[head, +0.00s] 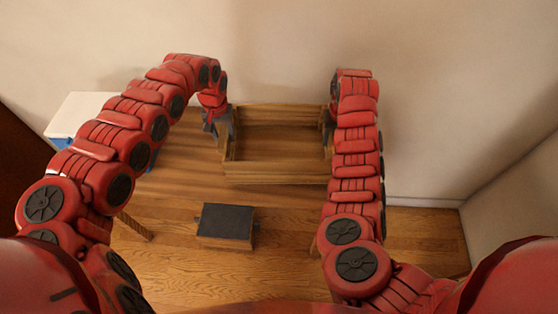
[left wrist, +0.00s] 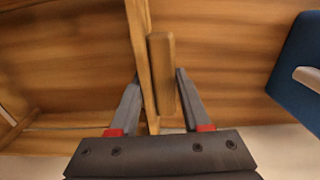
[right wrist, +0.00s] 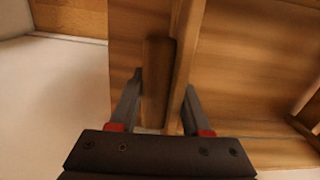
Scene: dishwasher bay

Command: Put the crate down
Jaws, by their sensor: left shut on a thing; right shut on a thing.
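The wooden crate (head: 275,172) is between my two arms in the head view, open at the top, and looks empty and about level. My left gripper (head: 222,130) is shut on its left side. In the left wrist view, the fingers (left wrist: 157,80) stand on either side of the crate's wall and a wooden handle block (left wrist: 162,70). My right gripper (head: 328,125) is shut on the right side, partly hidden by my arm. The right wrist view shows its fingers (right wrist: 163,85) around the handle block (right wrist: 157,80) there. Whether the crate's underside touches the floor cannot be told.
A small box with a dark top (head: 225,221) stands on the wooden floor in front of the crate. A white-topped blue box (head: 85,115) is at the left. A pale wall is behind the crate.

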